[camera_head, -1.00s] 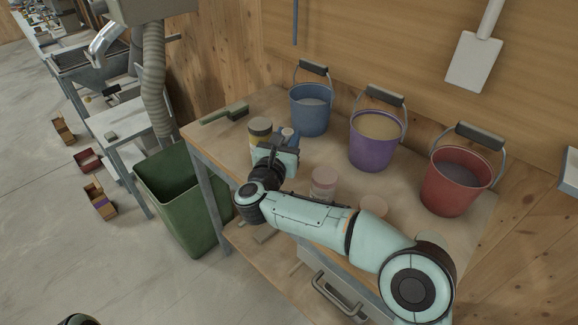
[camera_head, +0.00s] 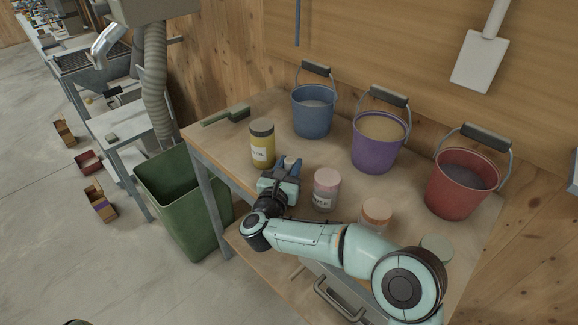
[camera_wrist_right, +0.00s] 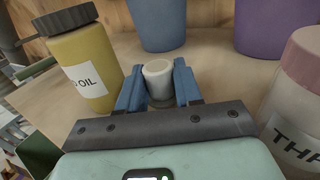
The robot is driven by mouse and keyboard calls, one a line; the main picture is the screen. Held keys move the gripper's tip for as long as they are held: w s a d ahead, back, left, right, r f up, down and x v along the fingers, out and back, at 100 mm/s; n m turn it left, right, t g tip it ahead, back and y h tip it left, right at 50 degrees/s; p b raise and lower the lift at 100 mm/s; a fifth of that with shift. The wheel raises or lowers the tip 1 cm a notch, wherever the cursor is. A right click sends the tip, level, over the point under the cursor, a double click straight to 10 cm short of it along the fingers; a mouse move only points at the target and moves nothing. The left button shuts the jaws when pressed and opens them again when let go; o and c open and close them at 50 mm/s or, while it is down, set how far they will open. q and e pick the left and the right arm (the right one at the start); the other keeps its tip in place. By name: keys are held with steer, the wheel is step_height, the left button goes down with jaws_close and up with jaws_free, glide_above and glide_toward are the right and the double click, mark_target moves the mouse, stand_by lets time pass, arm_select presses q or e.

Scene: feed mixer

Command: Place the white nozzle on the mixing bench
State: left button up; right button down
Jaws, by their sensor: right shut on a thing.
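The white nozzle (camera_wrist_right: 158,72) shows in the right wrist view as a short, round white piece between the two blue fingers of my right gripper (camera_wrist_right: 158,90). The fingers are shut on it. In the head view my right gripper (camera_head: 287,164) is low over the wooden mixing bench (camera_head: 228,143), between a yellow jar and a pink-lidded jar. The nozzle is mostly hidden by the fingers there. I cannot tell whether its bottom touches the bench top. My left gripper is not in view.
The yellow jar (camera_head: 262,146) and pink-lidded jar (camera_head: 326,190) stand close on either side. Blue (camera_head: 313,112), purple (camera_head: 375,145) and red (camera_head: 460,185) buckets line the back. A green brush (camera_head: 226,115) lies at the left end. A green bin (camera_head: 180,195) stands beside the bench.

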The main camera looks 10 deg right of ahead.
steer(key=shift+f+b, duration=0.2)
steer(key=shift+b, duration=0.1)
steer(key=c, duration=0.8)
jaws_free()
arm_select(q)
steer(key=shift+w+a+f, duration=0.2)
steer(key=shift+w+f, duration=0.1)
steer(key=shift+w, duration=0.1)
arm_select(e)
steer(key=shift+o, duration=0.2)
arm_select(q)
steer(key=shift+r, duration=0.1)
arm_select(e)
steer(key=shift+r+p, duration=0.2)
steer(key=shift+p, duration=0.1)
steer(key=shift+s+a+r, duration=0.1)
steer(key=shift+s+a, duration=0.15)
steer(key=shift+s, duration=0.05)
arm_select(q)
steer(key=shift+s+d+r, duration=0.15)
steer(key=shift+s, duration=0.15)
arm_select(e)
steer(key=v, duration=1.1)
steer(key=shift+s, duration=0.15)
